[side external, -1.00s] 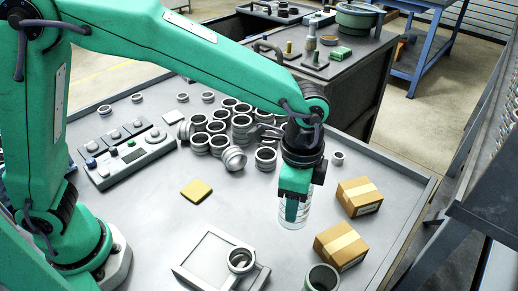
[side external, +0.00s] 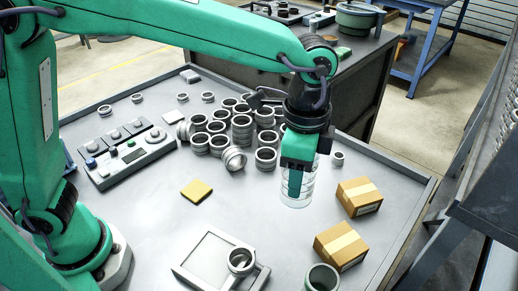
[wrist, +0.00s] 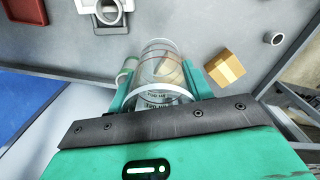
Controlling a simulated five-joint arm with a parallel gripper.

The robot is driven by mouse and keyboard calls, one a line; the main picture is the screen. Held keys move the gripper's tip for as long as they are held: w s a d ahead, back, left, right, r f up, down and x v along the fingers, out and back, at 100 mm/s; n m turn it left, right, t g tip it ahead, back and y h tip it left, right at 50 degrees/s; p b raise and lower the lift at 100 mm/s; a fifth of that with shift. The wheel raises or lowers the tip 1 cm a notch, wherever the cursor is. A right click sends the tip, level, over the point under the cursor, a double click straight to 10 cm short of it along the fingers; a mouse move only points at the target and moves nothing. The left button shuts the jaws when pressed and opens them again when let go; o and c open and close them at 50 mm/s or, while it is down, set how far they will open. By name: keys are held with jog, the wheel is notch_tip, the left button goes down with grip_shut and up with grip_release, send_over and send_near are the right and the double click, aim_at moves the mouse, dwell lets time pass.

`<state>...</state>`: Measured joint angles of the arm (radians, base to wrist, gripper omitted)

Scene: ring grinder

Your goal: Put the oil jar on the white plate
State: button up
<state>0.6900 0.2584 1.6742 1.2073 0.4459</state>
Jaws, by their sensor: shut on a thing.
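My gripper (side external: 297,188) is shut on a clear, see-through jar (side external: 304,194), which I take to be the oil jar. The jar is upright in the side external view, just above the grey table. In the wrist view the jar (wrist: 158,62) sits between the two green fingers. A pale square plate (side external: 205,254) lies at the table's front, left of and nearer than the jar. A metal ring (side external: 241,261) rests at its right side. The plate also shows at the top of the wrist view (wrist: 88,4). Nothing is visible on the plate's middle.
Two cardboard boxes (side external: 358,196) (side external: 340,244) stand right of the jar. Several metal rings (side external: 240,128) are piled behind it. A yellow pad (side external: 197,190) and a control panel (side external: 125,152) lie left.

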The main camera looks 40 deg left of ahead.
jog(key=w+a+n, duration=0.5)
jog(key=w+a, duration=0.2)
jog(key=a, duration=0.5)
jog(key=w+a+n, duration=0.4)
jog(key=w+a, duration=0.3)
jog(key=a, duration=0.5)
jog(key=a+n, duration=0.8)
jog(key=a, duration=1.8)
jog(key=shift+n, duration=0.3)
jog(key=f, duration=0.3)
jog(key=s+f, duration=0.1)
jog(key=f, duration=0.1)
jog(key=shift+a+f, duration=0.2)
jog(key=shift+a, duration=0.1)
jog(key=shift+a, duration=0.1)
jog(key=s+a+f, duration=0.1)
jog(key=a+f, duration=0.6)
jog(key=a, duration=0.4)
jog(key=shift+a, duration=0.2)
jog(key=shift+s, duration=0.1)
